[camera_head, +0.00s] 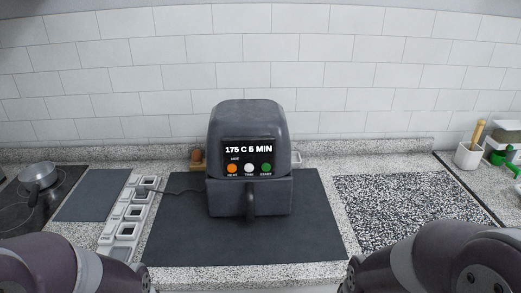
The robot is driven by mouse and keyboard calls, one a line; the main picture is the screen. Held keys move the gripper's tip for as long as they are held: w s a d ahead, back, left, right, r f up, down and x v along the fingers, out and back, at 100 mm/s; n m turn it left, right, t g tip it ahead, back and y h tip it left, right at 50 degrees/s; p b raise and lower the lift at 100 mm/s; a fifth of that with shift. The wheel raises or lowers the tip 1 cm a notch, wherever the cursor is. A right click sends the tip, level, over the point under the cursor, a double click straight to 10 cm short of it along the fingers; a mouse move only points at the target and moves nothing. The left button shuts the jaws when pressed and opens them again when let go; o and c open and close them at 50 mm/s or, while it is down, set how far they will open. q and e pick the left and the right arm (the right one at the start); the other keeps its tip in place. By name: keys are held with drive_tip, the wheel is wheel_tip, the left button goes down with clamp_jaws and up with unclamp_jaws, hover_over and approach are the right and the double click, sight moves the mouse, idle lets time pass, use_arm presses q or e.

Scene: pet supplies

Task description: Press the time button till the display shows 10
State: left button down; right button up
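A dark grey air fryer (227,118) stands upright on a dark mat (180,246) in the middle of the counter. Its black display (248,149) reads "175 C 5 MIN". Below the text are three round buttons: an orange heat button (232,168) at left, a white time button (249,168) in the middle, and a green start button (266,168) at right. My two arms show only at the bottom left and bottom right corners. Neither gripper is in view, and nothing touches the air fryer.
A power strip (125,231) lies left of the mat, with a cord running toward the air fryer. A pot (38,174) sits on the stove at far left. A speckled mat (402,205) lies at right, near a white utensil cup (467,156).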

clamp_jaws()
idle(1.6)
